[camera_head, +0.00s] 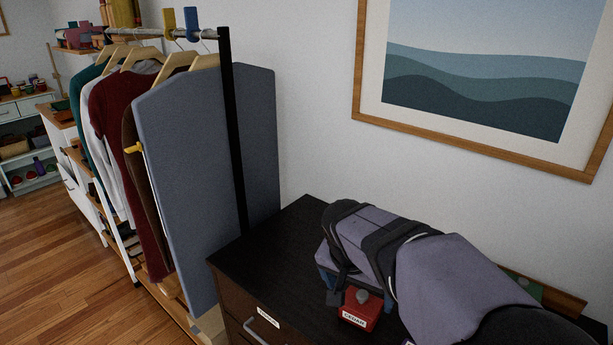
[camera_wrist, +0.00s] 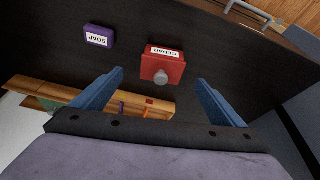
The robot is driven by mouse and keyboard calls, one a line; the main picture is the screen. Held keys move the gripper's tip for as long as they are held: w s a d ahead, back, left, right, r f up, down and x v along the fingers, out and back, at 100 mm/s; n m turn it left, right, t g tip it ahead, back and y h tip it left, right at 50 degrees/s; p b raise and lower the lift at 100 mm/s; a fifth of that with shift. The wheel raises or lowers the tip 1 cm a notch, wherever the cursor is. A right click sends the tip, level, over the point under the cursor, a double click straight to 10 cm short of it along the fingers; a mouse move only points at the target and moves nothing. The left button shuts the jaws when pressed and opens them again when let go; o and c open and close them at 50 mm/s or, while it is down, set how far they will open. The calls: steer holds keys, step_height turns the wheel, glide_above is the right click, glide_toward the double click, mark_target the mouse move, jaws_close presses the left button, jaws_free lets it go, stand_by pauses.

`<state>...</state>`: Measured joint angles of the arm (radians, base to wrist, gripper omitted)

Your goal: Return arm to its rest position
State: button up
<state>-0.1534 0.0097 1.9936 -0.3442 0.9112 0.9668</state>
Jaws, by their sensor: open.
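My gripper (camera_wrist: 160,92) is open and empty in the wrist view, its two blue fingers spread apart. A red box (camera_wrist: 162,66) labelled "CEDAR" with a grey round knob stands on the dark dresser top beyond the fingertips, roughly centred between them and apart from them. The red box also shows in the head view (camera_head: 361,311), just below and right of my gripper (camera_head: 332,288). My grey arm spans the lower right of the head view and hides part of the dresser top (camera_head: 285,235).
A purple "SOAP" box (camera_wrist: 98,36) lies beside the red box. A wooden organizer (camera_wrist: 60,90) stands along the dresser's back. A clothes rack with a grey panel (camera_head: 190,180) stands left of the dresser. A framed picture (camera_head: 480,75) hangs on the wall. The dresser top's left part is clear.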

steer(key=s+n+g+y+p, duration=0.2)
steer(key=s+n+p, duration=0.5)
steer(key=s+p, duration=0.4)
steer(key=s+g, duration=0.1)
steer(key=s, duration=0.5)
steer(key=shift+s+a+f+y, duration=0.15)
steer(key=shift+s+a+y, duration=0.1)
steer(key=shift+y, duration=0.05)
steer(key=shift+o, duration=0.9)
steer(key=s+d+r+m+g+p, duration=0.25)
steer(key=d+r+p, duration=0.2)
steer(key=p, duration=0.45)
steer(key=w+d+r+m+y+p, duration=0.25)
steer(key=w+d+m+p, duration=0.25)
steer(key=w+d+p, duration=0.25)
steer(key=w+d+r+m+t+y, duration=0.15)
steer(key=w+r+t, duration=0.3)
steer(key=w, duration=0.95)
steer(key=a+f+g+b, duration=0.1)
steer(key=a+f+b, duration=0.3)
steer(key=f+b, duration=0.4)
steer(key=shift+w+a+f+n, duration=0.15)
steer(key=shift+w+f+n, duration=0.15)
steer(key=shift+w, duration=0.05)
